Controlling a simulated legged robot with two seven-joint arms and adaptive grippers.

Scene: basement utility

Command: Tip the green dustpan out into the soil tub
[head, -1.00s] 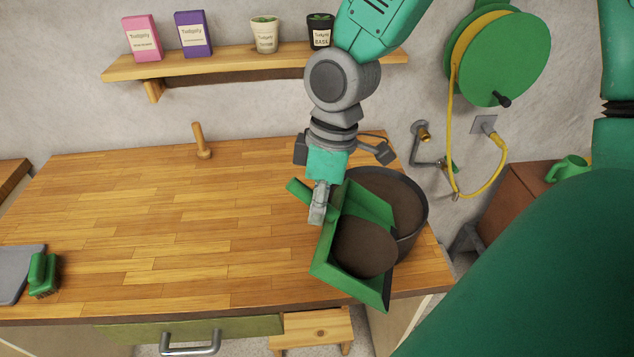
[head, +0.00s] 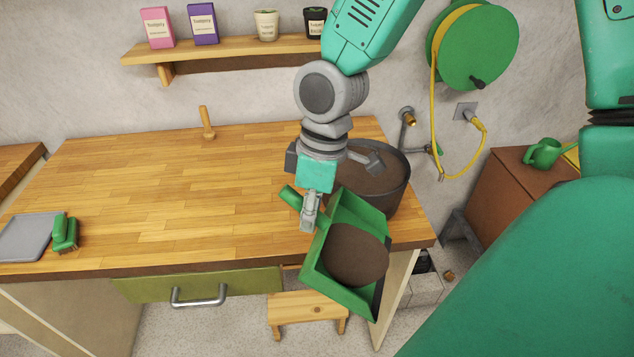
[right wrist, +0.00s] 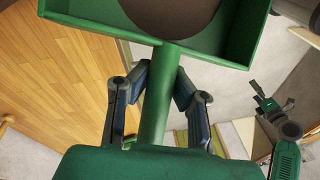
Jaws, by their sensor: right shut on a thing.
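The green dustpan (head: 350,210) holds a rounded heap of brown soil (head: 357,256). My right gripper (head: 309,212) is shut on its green handle, which shows between the fingers in the right wrist view (right wrist: 156,100). The pan is tilted in the head view, its open side toward the lower right, past the worktop's front edge. The dark round soil tub (head: 402,192) stands on the worktop's right end, behind the pan. Brown soil shows inside it, and my wrist hides part of it. An arm at the right of the right wrist view seems to be my left one; its gripper (right wrist: 264,103) is too small to read.
The wooden worktop (head: 160,190) is mostly clear. A grey tray (head: 28,238) and green brush (head: 65,234) lie at its left, a wooden peg (head: 207,124) at the back. A stool (head: 305,308) stands below the front edge. A hose reel (head: 475,45) hangs at right.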

